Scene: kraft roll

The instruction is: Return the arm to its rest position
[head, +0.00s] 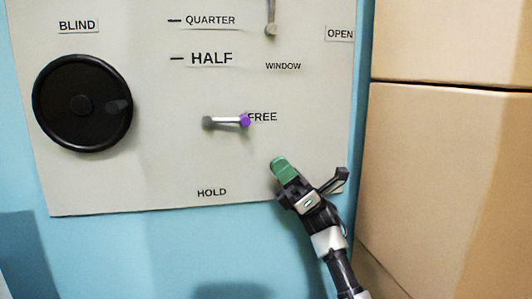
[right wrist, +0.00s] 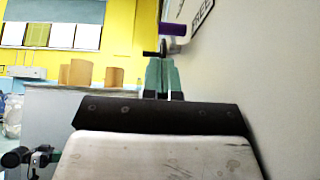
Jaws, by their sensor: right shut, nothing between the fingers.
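My right gripper (head: 281,168) is shut and empty, its green fingertips in front of the lower right part of the panel. In the right wrist view the green fingers (right wrist: 161,78) are together, with nothing between them. A small lever with a purple knob (head: 244,121) points right, at the word FREE (head: 263,117). The gripper is below and right of this lever, apart from it. The purple knob (right wrist: 173,30) also shows above the fingers in the right wrist view.
The pale panel (head: 150,180) on the blue wall bears a black round handwheel (head: 83,103) under BLIND and a metal lever (head: 271,18) near WINDOW. Stacked cardboard boxes (head: 440,170) stand close on the right of my arm. Open room lies left in the right wrist view.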

